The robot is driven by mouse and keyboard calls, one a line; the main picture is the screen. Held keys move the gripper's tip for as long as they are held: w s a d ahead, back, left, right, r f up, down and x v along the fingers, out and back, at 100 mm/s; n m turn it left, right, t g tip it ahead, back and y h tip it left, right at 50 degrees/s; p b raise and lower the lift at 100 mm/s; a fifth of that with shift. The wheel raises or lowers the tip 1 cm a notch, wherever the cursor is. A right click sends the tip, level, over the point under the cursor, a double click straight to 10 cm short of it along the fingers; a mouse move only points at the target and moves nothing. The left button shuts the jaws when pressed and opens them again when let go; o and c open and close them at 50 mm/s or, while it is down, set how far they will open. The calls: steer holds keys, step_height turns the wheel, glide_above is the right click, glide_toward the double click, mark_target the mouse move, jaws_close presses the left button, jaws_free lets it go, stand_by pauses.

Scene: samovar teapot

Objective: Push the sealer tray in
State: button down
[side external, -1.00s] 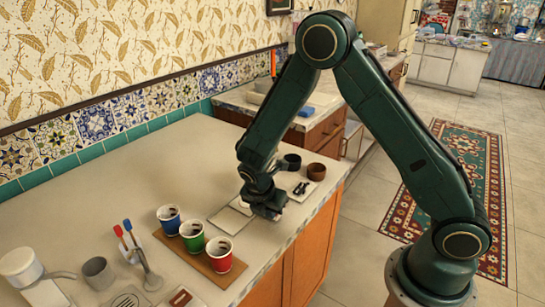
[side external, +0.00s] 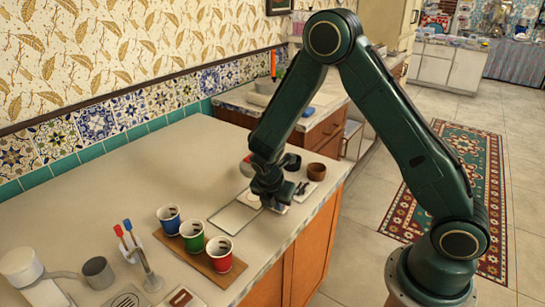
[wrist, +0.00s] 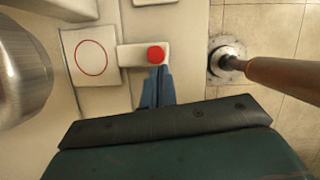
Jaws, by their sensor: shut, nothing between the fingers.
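My gripper (side external: 272,193) points down over the counter, shut and empty. Its narrow blue-grey fingers (wrist: 160,80) show in the wrist view, with their tips at a red round knob (wrist: 156,54) on a small white block (wrist: 130,55). I cannot tell whether they touch it. Left of the block is a pale square plate with a red ring (wrist: 91,57); the side view shows a pale panel (side external: 232,218) beside the gripper. Which of these pieces is the sealer tray is not clear. The gripper hides part of this spot in the side view.
A shiny metal vessel (wrist: 20,72) is at the far left of the wrist view. Blue (side external: 169,222), green (side external: 193,238) and red (side external: 220,256) cups stand on a board nearer the camera. A dark cup (side external: 291,162) and brown cup (side external: 316,172) stand beyond.

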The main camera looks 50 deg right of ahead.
steer(key=shift+d, duration=0.25)
steer(key=shift+s+a, duration=0.15)
steer(key=shift+a, duration=0.4)
steer(key=a, duration=0.3)
steer(key=shift+s+a, duration=0.15)
steer(key=shift+s, duration=0.05)
steer(key=v, duration=1)
steer(key=shift+r, duration=0.2)
